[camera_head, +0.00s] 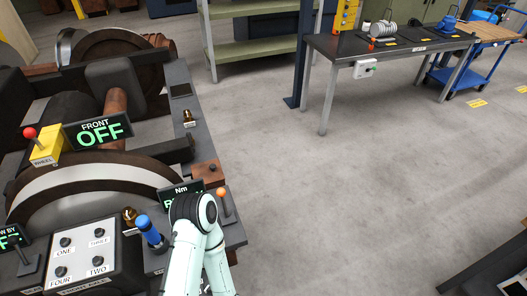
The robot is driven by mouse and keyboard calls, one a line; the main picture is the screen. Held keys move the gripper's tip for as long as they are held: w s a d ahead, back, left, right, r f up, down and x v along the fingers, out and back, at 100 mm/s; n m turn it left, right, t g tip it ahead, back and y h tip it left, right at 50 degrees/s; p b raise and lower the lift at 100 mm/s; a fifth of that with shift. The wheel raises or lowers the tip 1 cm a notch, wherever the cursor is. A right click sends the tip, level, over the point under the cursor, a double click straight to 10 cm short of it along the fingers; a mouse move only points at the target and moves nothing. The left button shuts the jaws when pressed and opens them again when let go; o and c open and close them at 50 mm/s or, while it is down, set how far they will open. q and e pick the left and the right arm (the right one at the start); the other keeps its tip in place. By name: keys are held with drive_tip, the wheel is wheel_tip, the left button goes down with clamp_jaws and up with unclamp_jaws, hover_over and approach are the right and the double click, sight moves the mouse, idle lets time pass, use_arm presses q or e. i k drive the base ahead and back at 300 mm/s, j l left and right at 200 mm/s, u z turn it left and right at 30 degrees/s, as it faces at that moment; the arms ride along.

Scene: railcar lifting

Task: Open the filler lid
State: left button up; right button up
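I cannot tell a filler lid for certain in the head view. Candidates are a small brass-coloured fitting (187,118) on the dark side plate, a brown block with a dark knob (209,171) further down, and another brass-coloured fitting (129,216) beside the button box. A pale green arm of mine with a dark joint rises from the bottom edge in front of the machine, partly covering a display marked "Nm". Neither gripper's fingertips show in this view.
A yellow box with a red-knobbed lever (46,147) and a "FRONT OFF" display (98,130) stand by the wheels. A button box (86,254), a blue-topped handle (147,230) and an orange-knobbed lever (222,196) are near my arm.

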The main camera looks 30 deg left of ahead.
sight(212, 172)
drive_tip(key=i+l+z, duration=0.1)
drive_tip(key=i, duration=0.3)
drive_tip(key=i+l, duration=0.25)
drive_tip(key=i, duration=0.15)
drive_tip(key=i+l+z, duration=0.15)
drive_tip(key=i, duration=0.25)
drive_tip(key=i+u, duration=0.15)
drive_tip(key=u, duration=0.25)
drive_tip(key=i+u, duration=0.15)
drive_tip(key=u, duration=0.25)
drive_tip(key=i+l+u, duration=0.1)
drive_tip(key=u, duration=0.3)
drive_tip(key=i+l+u, duration=0.15)
drive_tip(key=u, duration=0.25)
drive_tip(key=i+u, duration=0.1)
drive_tip(key=u, duration=0.3)
drive_tip(key=i+l+u, duration=0.1)
drive_tip(key=u, duration=0.25)
drive_tip(key=i+l+u, duration=0.1)
drive_tip(key=u, duration=0.3)
drive_tip(key=l+u, duration=0.4)
drive_tip(key=i+l+u, duration=0.1)
drive_tip(key=u, duration=0.3)
drive_tip(key=i+l+u, duration=0.1)
drive_tip(key=l+u, duration=0.45)
drive_tip(key=u, duration=0.25)
drive_tip(key=i, duration=0.05)
